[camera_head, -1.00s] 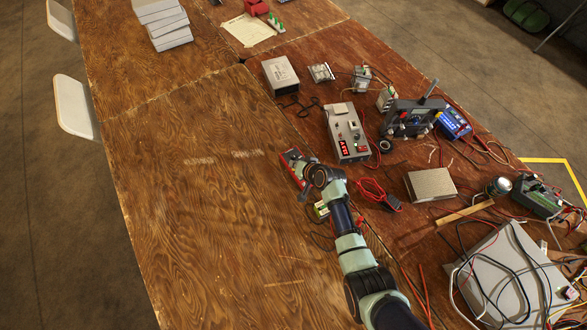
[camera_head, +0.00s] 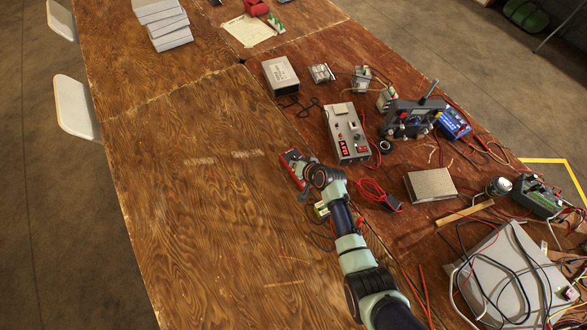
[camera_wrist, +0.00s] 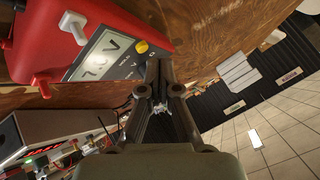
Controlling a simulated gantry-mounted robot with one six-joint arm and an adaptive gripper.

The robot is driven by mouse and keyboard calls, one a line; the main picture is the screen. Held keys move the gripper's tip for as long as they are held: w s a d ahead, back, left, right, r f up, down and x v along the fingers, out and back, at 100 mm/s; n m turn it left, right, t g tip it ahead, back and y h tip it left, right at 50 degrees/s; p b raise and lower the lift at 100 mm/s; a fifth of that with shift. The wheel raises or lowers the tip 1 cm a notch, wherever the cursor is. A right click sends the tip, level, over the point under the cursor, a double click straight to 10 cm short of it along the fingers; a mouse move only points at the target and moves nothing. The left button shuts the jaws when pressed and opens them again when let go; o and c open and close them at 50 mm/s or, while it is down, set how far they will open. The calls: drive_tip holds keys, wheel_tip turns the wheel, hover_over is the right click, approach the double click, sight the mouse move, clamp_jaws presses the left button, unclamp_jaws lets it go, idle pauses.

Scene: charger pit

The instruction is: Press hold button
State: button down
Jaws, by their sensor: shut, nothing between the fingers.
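A red meter (camera_wrist: 70,45) with a grey face and a lit display (camera_wrist: 97,57) fills the upper left of the wrist view. My gripper (camera_wrist: 160,66) is shut and empty. Its fingertips are close to the yellow button, just right of it in the picture; I cannot tell whether they touch the meter. In the head view the red meter (camera_head: 288,157) is partly hidden by my arm.
A grey power supply (camera_head: 347,134) with a red display stands behind and right of the meter. The wooden table (camera_head: 200,220) left of the meter is clear.

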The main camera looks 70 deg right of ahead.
drive_tip(key=shift+f, duration=0.15)
drive_tip(key=shift+f+b, duration=0.3)
drive_tip(key=shift+b, duration=0.05)
drive_tip(key=shift+f+b, duration=0.4)
idle(0.4)
drive_tip(key=shift+r, duration=0.1)
drive_tip(key=shift+r+p, duration=0.75)
drive_tip(key=shift+p, duration=0.05)
wheel_tip(320, 180, up, 5)
drive_tip(key=p, duration=0.4)
drive_tip(key=shift+r+p, duration=0.1)
drive_tip(key=shift+p, duration=0.25)
